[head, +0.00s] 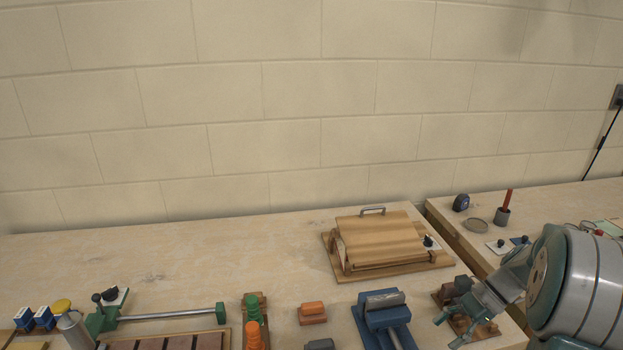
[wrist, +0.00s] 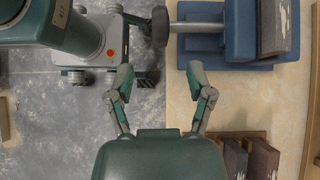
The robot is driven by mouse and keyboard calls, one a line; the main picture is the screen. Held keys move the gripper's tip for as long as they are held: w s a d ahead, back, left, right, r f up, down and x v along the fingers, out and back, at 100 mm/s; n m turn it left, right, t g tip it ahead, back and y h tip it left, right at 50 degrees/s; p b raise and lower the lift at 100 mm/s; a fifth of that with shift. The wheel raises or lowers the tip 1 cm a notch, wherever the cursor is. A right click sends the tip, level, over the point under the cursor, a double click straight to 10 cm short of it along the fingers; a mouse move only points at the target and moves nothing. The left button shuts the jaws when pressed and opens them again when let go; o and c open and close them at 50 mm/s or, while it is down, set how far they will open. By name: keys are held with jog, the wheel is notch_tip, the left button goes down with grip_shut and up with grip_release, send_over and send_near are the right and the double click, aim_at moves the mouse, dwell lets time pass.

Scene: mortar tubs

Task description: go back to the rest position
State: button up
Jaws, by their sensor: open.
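My gripper (head: 447,331) is at the lower right of the head view, over the front right part of the near bench. In the wrist view my gripper (wrist: 161,78) has its two fingers spread wide apart with nothing between them. The bench edge and the grey floor lie below it. A blue vise (head: 384,320) stands just left of my gripper in the head view. It also shows in the wrist view (wrist: 228,50), beyond and right of the fingers.
A wooden box with a handle (head: 383,240) stands behind the vise. Dark blocks on a wooden base (wrist: 263,160) lie right of my gripper in the wrist view. The bench's back left is clear.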

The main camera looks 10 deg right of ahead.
jog(key=s+a+r+n+t+h, duration=0.3)
jog(key=s+a+r+n, duration=0.3)
jog(key=a+n, duration=0.2)
jog(key=s+a+r+n+t+h, duration=0.3)
jog(key=s+a+r+n+h, duration=0.2)
jog(key=a+n, duration=0.4)
jog(key=shift+s+a+r+h, duration=0.4)
jog(key=shift+s+a+r, duration=0.15)
jog(key=shift+s+a, duration=0.35)
